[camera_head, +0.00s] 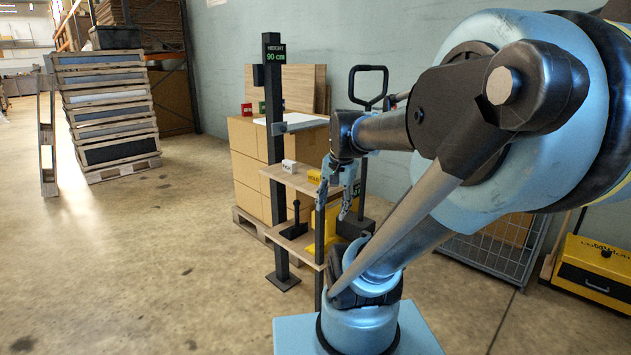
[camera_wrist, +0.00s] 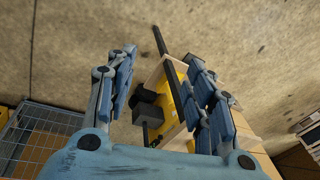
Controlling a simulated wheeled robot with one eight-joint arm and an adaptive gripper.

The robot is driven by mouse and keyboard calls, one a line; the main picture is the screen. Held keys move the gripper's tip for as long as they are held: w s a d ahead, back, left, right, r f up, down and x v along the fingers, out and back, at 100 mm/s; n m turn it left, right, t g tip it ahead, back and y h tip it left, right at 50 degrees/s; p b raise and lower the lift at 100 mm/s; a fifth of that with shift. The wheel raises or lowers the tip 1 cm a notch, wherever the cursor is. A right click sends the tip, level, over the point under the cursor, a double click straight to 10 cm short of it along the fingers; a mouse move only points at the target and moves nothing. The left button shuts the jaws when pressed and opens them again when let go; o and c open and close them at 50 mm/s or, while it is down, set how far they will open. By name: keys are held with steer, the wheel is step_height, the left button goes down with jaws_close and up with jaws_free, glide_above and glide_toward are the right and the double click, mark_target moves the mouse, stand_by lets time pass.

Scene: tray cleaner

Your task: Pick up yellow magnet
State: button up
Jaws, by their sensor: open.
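A small yellow block with dark lettering, which looks like the yellow magnet (camera_head: 314,176), sits on the upper wooden shelf (camera_head: 284,178) of the stand in the head view. A white block (camera_head: 289,166) is beside it to the left. My gripper (camera_head: 335,201) is open, pointing down just right of the yellow block, near the shelf's right end. In the wrist view my gripper (camera_wrist: 162,58) has its fingers spread wide and holds nothing. A larger yellow item (camera_wrist: 174,92) shows between them, beside a dark block (camera_wrist: 148,112); I cannot tell whether the magnet shows there.
A black post (camera_head: 273,150) with a height display stands at the stand's left. Red (camera_head: 246,109) and green (camera_head: 262,107) blocks lie behind. A black upright tool (camera_head: 296,220) stands on the lower shelf. A wire cage (camera_head: 497,248) is to the right.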

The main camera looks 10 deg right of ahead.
steer(key=w+d+r+m+y, duration=0.1)
steer(key=w+r+m, duration=0.35)
steer(key=w, duration=0.25)
steer(key=w+r+m, duration=0.3)
steer(key=w+m, duration=0.2)
steer(key=w, duration=0.2)
steer(key=m+t+y, duration=0.1)
steer(key=m, duration=1)
glide_toward(316, 172)
steer(key=x, duration=1)
steer(key=shift+w+f, duration=0.25)
steer(key=c, duration=1.1)
